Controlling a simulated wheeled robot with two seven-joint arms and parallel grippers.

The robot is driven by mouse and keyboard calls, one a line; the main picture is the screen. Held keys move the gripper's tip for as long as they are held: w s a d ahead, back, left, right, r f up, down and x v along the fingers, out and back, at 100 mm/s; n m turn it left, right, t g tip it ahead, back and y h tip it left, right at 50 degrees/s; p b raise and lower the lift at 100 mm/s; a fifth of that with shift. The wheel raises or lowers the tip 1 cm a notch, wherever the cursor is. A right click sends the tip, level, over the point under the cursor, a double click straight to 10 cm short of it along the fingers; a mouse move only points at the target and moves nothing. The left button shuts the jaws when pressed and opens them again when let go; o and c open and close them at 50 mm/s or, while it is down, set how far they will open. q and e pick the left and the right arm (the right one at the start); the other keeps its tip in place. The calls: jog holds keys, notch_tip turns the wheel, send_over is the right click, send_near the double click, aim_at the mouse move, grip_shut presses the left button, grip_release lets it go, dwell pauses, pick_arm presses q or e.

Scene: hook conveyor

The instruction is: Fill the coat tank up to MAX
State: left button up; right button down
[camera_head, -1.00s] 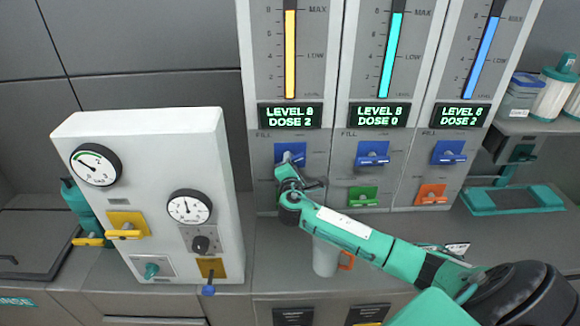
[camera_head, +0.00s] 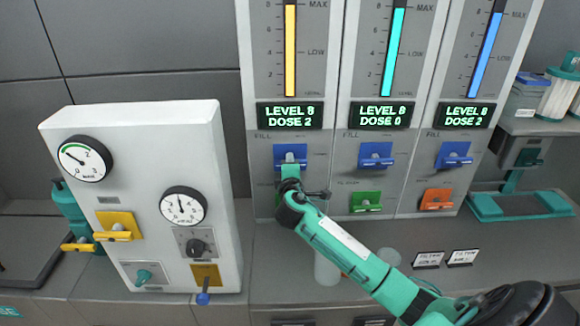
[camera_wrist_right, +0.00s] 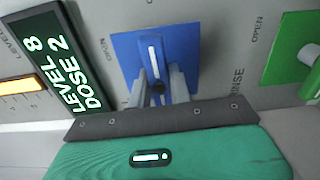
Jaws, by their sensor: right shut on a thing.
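Three tank columns stand at the back, and which is the coat tank I cannot tell. The left column's yellow level bar (camera_head: 290,50) reaches near MAX, and its display (camera_head: 290,115) reads LEVEL 8, DOSE 2. The teal bar (camera_head: 393,50) reads LEVEL 8, DOSE 0; the blue bar (camera_head: 484,52) reads LEVEL 8, DOSE 2. My right gripper (camera_head: 289,166) is at the left column's blue FILL valve (camera_head: 305,152). In the right wrist view, the fingers (camera_wrist_right: 158,82) are shut on its blue handle, before the blue plate (camera_wrist_right: 125,52). My left gripper is not in view.
A white gauge panel (camera_head: 130,115) stands at the left. A cup (camera_head: 326,268) is partly hidden behind my right arm. Blue FILL valves (camera_head: 376,156) and green (camera_head: 366,202) and orange (camera_head: 436,200) valves sit close on the right. A teal tray (camera_head: 520,206) lies farther right.

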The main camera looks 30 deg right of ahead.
jog(key=shift+f, duration=0.1)
jog(key=c, duration=1.3)
grip_release()
jog(key=b+v, duration=0.3)
jog(key=v, duration=1.1)
jog(key=shift+d, duration=0.15)
